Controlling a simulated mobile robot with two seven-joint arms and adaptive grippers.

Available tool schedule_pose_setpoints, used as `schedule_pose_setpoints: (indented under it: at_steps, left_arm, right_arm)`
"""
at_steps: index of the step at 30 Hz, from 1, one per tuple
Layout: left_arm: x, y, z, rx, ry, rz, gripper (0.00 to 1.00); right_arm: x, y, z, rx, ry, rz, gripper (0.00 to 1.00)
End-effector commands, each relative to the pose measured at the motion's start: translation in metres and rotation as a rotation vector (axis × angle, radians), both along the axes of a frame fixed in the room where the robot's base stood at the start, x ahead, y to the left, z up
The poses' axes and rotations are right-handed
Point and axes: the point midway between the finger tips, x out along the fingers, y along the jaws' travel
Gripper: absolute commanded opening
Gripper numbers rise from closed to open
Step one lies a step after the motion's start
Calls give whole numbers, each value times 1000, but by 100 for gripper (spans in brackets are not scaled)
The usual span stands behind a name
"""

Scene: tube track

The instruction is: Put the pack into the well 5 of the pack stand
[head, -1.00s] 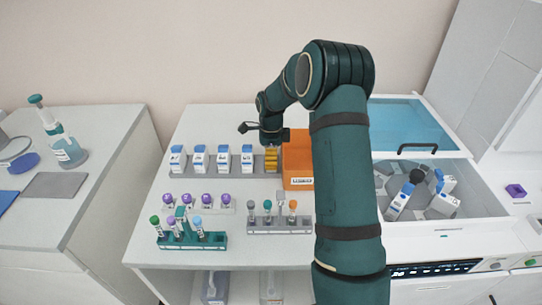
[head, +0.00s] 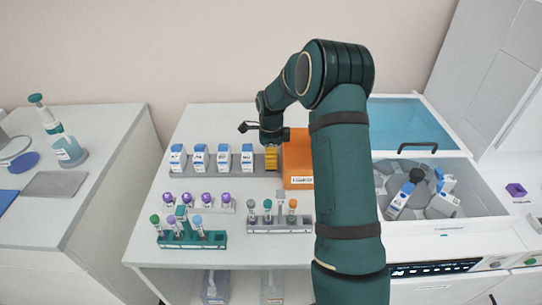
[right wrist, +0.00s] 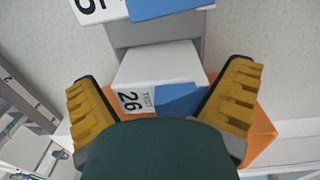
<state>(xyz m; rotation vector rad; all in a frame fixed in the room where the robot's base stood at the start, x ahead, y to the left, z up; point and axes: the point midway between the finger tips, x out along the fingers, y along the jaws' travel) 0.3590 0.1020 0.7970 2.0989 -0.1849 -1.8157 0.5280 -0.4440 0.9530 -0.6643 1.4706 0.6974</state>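The grey pack stand (head: 235,172) lies toward the back of the white table, with several white-and-blue packs in a row. My right gripper (head: 271,158) is at its right end, its yellow fingers hiding that well. In the right wrist view, a white-and-blue pack (right wrist: 160,75) labelled 26 lies between the fingers of my right gripper (right wrist: 158,98). The fingers are spread, with a gap on the left side; the right gap is narrow. The pack lines up with the stand (right wrist: 150,32); its seating is hidden. My left gripper is not in view.
An orange box (head: 298,160) stands just right of the stand. Tube racks (head: 192,238) fill the table's front. An open bin (head: 470,190) at the right holds several packs and bottles. A neighbouring pack (right wrist: 165,6) sits close by in the wrist view.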

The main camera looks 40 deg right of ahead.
Motion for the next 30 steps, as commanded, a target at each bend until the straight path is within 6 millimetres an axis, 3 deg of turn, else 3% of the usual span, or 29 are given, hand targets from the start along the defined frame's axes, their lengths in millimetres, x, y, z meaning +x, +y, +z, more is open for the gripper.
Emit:
schedule_pose_setpoints:
  at_steps: [7,21,30]
  left_arm:
    - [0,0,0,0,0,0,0]
    - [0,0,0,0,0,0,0]
    - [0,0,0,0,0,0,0]
  right_arm:
    - [1,0,12,-1,-2,1,100]
    - [2,-1,100,-1,-4,1,100]
    - [2,-2,120,0,0,0,100]
